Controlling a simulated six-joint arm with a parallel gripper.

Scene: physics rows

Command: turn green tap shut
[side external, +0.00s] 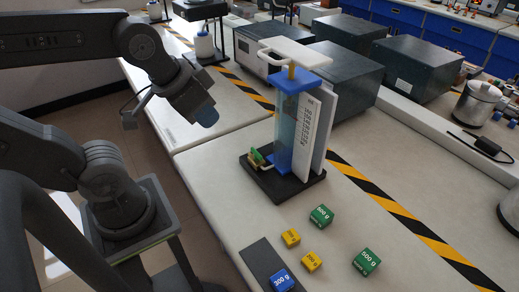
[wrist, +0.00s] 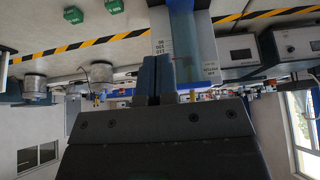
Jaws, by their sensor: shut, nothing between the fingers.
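The green tap (side external: 257,156) is a small green handle low on the left side of a clear blue-tinted column (side external: 287,135) with a blue cap, standing on a black base (side external: 283,186). Its exact angle is too small to tell. My gripper (side external: 207,117) is shut and empty, up and to the left of the tap and apart from it. In the wrist view my gripper (wrist: 156,62) shows its fingers together, with the column (wrist: 182,30) and its printed scale beyond them. I cannot make out the tap in the wrist view.
Green (side external: 321,216) and yellow (side external: 291,238) weight blocks lie in front of the apparatus, and a blue one (side external: 281,281) rests on a dark strip (side external: 262,262). Dark boxes (side external: 343,77) stand behind. Striped tape (side external: 400,215) crosses the bench. The bench left of the base is clear.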

